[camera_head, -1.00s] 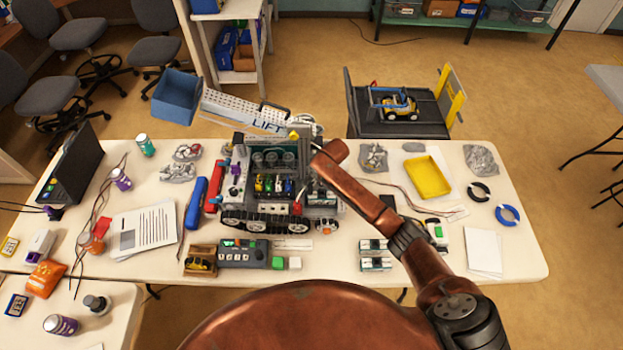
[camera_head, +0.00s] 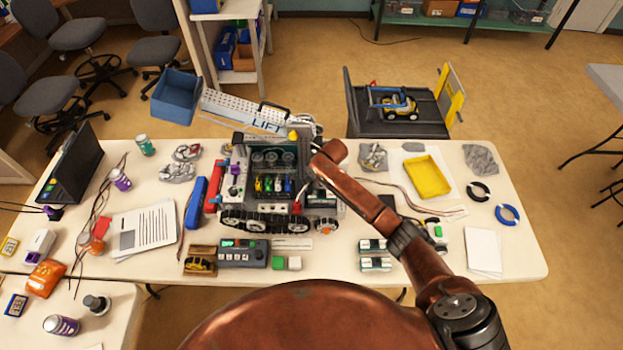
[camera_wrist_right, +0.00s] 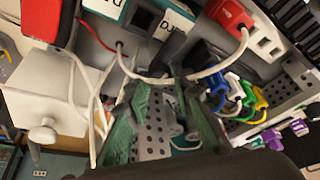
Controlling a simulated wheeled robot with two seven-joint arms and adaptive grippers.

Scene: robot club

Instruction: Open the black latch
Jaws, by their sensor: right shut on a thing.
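A tracked robot vehicle (camera_head: 270,219) stands in the middle of the white table, its front bay open with colored plugs inside. My right arm reaches over its right side, and its end hides the right gripper in the head view. In the right wrist view the fingers of my right gripper (camera_wrist_right: 165,120) straddle a grey part with holes inside the vehicle. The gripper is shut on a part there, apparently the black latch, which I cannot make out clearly. My left gripper is not in view.
White cables cross close to the fingers, with green, blue and yellow plugs (camera_wrist_right: 240,98) beside them. A white lift arm (camera_head: 245,112) carries a blue bin (camera_head: 176,97). A control box (camera_head: 243,254) lies in front and a yellow tray (camera_head: 427,177) to the right.

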